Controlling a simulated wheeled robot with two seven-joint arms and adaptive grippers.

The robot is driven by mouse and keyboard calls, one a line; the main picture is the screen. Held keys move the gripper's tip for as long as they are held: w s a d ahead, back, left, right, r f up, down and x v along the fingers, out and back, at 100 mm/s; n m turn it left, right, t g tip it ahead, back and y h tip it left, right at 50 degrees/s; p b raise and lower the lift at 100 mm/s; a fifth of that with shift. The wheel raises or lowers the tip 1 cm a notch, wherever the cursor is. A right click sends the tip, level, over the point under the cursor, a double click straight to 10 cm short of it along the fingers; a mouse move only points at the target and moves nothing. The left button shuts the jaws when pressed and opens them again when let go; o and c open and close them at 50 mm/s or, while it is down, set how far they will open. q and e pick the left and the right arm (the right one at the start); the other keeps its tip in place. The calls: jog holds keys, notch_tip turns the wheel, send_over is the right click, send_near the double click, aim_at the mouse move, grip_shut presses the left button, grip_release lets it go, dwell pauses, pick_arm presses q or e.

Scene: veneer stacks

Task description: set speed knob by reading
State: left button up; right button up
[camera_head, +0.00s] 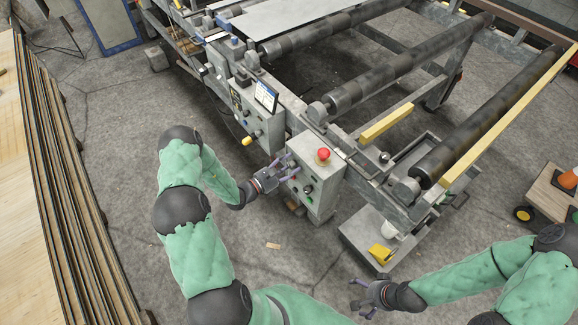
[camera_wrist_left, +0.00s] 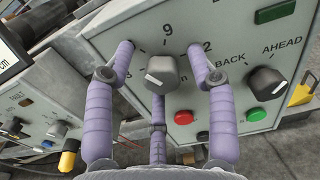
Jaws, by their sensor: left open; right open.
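The speed knob (camera_wrist_left: 162,75) is dark grey with a white pointer line, on a pale panel with a dial scale; the figures 9 and 2 show. The pointer is tilted, its upper end toward the left. My left gripper (camera_head: 283,170) is at the face of the control box (camera_head: 334,172). In the left wrist view its purple fingers are open, one on each side of the knob and a third below; I cannot tell whether they touch it. A display (camera_head: 266,96) stands on the neighbouring box, its reading too small to read. My right gripper (camera_head: 366,299) is open and empty above the floor.
A BACK/AHEAD knob (camera_wrist_left: 267,82), green button (camera_wrist_left: 256,115) and red button (camera_wrist_left: 184,117) sit close around my fingers. A red mushroom button (camera_head: 323,154) tops the box.

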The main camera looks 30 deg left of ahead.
pick_arm(q)
jog(key=c, duration=1.1)
